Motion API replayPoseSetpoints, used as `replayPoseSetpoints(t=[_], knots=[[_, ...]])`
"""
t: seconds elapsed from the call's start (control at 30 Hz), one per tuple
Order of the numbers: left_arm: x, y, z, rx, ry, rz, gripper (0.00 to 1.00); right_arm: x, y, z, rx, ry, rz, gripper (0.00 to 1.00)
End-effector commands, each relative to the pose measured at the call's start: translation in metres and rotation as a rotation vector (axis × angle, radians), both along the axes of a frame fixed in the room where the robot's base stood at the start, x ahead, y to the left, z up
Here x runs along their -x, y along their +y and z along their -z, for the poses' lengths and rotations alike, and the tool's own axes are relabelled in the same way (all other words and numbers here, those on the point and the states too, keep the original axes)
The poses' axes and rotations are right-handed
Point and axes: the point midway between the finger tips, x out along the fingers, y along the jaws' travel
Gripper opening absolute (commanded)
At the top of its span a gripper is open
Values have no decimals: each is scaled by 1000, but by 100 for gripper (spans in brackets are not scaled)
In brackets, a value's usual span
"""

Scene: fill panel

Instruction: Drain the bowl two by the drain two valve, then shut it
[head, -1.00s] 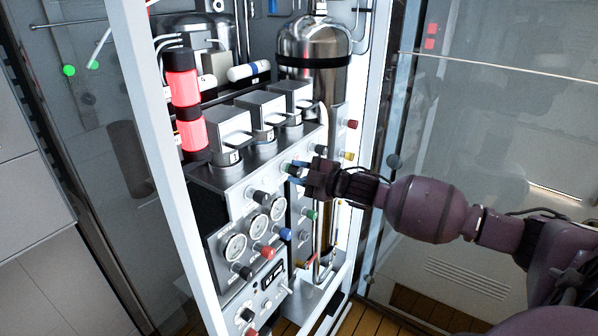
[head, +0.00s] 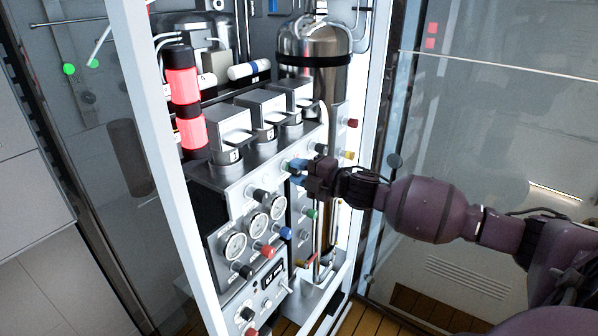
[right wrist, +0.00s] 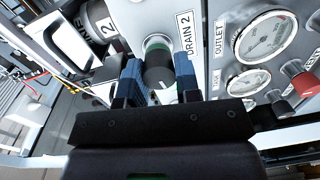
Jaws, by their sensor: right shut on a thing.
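The drain two valve is a dark round knob with a green ring (right wrist: 158,66), next to a "DRAIN 2" label (right wrist: 184,34) in the right wrist view. My right gripper (right wrist: 158,80) is shut on this knob, with one blue finger on each side of it. In the head view my right gripper (head: 298,170) reaches from the right to the panel's upper front edge. The liquid level in bowl two cannot be seen. My left gripper is not in view.
Pressure gauges (head: 256,224) and coloured knobs (head: 285,233) sit below the valve. A steel tank (head: 314,55) and a lit red signal column (head: 183,90) stand behind and left. White frame posts (head: 168,160) flank the panel.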

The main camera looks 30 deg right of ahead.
Motion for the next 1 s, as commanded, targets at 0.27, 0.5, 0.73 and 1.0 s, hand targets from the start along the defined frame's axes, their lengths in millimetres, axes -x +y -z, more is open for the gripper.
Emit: replayPoseSetpoints(t=[0.27, 0.5, 0.73, 1.0], knots=[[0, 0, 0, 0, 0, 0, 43, 0, 0, 0, -1, 0, -1, 40], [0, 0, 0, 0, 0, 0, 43, 0, 0, 0, -1, 0, -1, 56], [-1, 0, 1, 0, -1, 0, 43, 3, -1, 0, -1, 0, 0, 56], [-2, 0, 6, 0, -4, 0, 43, 31, -12, 1, 0, 2, 0, 56]])
